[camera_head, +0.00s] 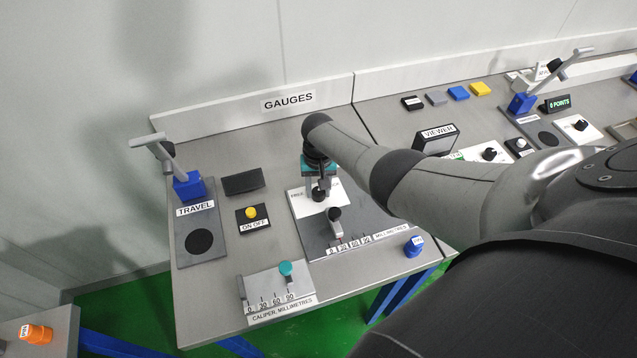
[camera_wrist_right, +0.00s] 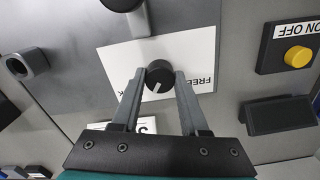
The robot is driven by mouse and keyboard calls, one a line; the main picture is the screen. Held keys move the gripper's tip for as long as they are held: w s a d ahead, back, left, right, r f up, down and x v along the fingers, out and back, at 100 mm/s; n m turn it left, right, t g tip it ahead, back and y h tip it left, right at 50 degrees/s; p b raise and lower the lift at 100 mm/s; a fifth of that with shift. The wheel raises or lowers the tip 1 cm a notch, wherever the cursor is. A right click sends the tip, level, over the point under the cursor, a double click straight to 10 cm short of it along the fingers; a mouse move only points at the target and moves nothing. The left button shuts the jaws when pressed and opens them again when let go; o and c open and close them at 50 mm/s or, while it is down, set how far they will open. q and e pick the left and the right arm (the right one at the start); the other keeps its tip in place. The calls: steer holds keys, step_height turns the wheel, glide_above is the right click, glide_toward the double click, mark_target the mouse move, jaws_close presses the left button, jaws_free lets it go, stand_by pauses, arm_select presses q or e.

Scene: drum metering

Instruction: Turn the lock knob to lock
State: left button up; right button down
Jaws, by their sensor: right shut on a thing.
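The lock knob (camera_head: 319,194) is a small round black knob on a white label plate (camera_head: 334,190) on the grey gauge panel. In the right wrist view the knob (camera_wrist_right: 160,72) has a white mark pointing down and slightly left in the picture. The word FREE shows upside down right of it, and a mostly hidden word ending in K is on the left. My right gripper (camera_head: 318,187) points down over the panel, its two fingers (camera_wrist_right: 160,78) closed on either side of the knob. My left gripper is not in view.
A black-topped slider (camera_head: 334,215) and millimetre scale lie in front of the knob. A yellow ON OFF button (camera_head: 250,212), the TRAVEL lever (camera_head: 170,158), a teal caliper knob (camera_head: 286,268) and a blue knob (camera_head: 414,246) stand around it. My right arm covers the table's right part.

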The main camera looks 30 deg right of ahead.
mark_target(319, 191)
steer(key=shift+w+r+m, duration=0.1)
steer(key=shift+m, duration=0.9)
steer(key=shift+c, duration=2.1)
jaws_free()
steer(key=shift+p, duration=0.3)
step_height(319, 191, up, 6)
steer(key=p, duration=0.3)
steer(key=shift+p, duration=0.4)
step_height(319, 191, up, 9)
steer(key=p, duration=0.2)
